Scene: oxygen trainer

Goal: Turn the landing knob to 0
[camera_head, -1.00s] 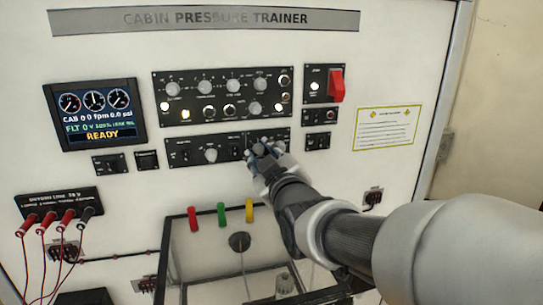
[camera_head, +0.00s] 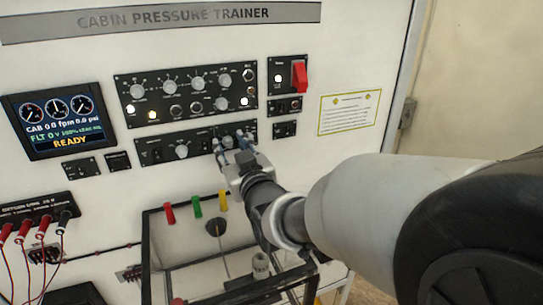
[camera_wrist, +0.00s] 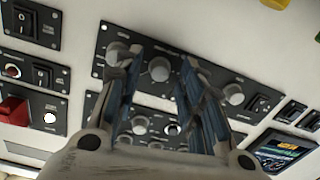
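The lower control panel (camera_head: 163,153) carries a row of knobs on the upright trainer face. Its labels are too small to read, so I cannot tell for sure which knob is the landing knob or where it points. My gripper (camera_head: 233,141) is at the right half of this panel, fingers apart. In the wrist view, seen upside down, my open gripper (camera_wrist: 160,65) has one finger on each side of the panel's middle knob (camera_wrist: 160,69). Contact cannot be told. Another knob (camera_wrist: 118,53) is just outside the left finger, and a third knob (camera_wrist: 234,94) is to the right.
The upper knob panel (camera_head: 185,94) is just above. A red switch cover (camera_head: 299,75) is at upper right. A display (camera_head: 58,119) reads READY. Cabled plugs are at lower left.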

